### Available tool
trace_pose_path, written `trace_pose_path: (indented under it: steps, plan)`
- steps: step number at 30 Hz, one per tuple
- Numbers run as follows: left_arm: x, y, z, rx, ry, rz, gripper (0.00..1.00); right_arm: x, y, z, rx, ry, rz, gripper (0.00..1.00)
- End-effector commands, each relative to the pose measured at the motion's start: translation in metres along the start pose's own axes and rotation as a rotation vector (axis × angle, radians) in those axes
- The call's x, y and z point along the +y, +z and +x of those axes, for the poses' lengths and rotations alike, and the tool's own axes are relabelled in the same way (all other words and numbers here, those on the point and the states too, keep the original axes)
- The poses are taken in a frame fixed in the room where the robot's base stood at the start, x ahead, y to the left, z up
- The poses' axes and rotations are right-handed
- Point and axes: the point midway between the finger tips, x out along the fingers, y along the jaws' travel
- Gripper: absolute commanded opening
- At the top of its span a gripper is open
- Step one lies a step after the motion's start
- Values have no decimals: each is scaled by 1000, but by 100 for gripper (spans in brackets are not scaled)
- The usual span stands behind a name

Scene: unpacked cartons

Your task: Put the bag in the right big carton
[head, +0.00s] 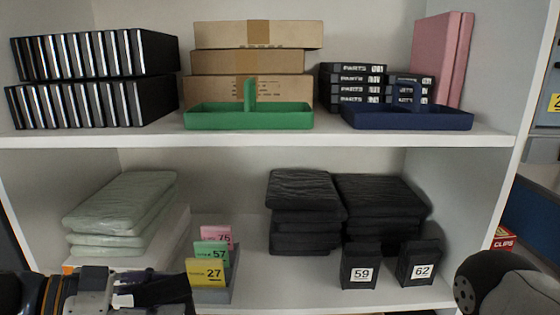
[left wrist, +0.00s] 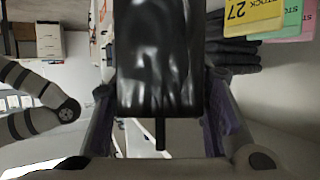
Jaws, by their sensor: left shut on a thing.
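My left gripper (head: 150,292) is at the bottom left of the head view, in front of the lower shelf. It is shut on a black bag (head: 168,290), which shows only partly there. In the left wrist view the glossy black bag (left wrist: 155,60) fills the middle, between the two fingers of the left gripper (left wrist: 160,95). The right gripper is not in view; a rounded dark part of my right arm shows at the bottom right of the head view. I cannot make out the right big carton in either view.
The lower shelf (head: 285,295) holds stacked black packs (head: 302,205), pale green packs (head: 120,215), number cards (head: 207,272) and black boxes labelled 59 (head: 361,264) and 62 (head: 419,262). The upper shelf holds flat brown boxes (head: 250,62), a green tray (head: 250,118) and a blue tray (head: 405,118).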

Motion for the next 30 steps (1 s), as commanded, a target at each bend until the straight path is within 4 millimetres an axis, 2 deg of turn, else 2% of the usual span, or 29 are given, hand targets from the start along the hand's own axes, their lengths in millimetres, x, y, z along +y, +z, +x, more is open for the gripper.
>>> trace_pose_path:
  steps: [1,3,6,9,13,19,26,30]
  plan:
    - [10,3,-12,13,-32,-11,10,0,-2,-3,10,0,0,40]
    - [28,11,-22,15,-68,-24,10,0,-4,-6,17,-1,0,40]
    - [53,13,-26,13,-102,-35,10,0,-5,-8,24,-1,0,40]
    - [67,12,-25,7,-115,-41,10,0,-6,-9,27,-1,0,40]
    - [75,11,-24,2,-124,-47,10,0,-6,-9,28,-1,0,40]
    - [72,13,-23,0,-142,-61,10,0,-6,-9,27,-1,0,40]
    - [49,14,-22,-3,-237,-102,10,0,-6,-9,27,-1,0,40]
    - [28,5,-20,-1,-332,-132,10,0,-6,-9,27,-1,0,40]
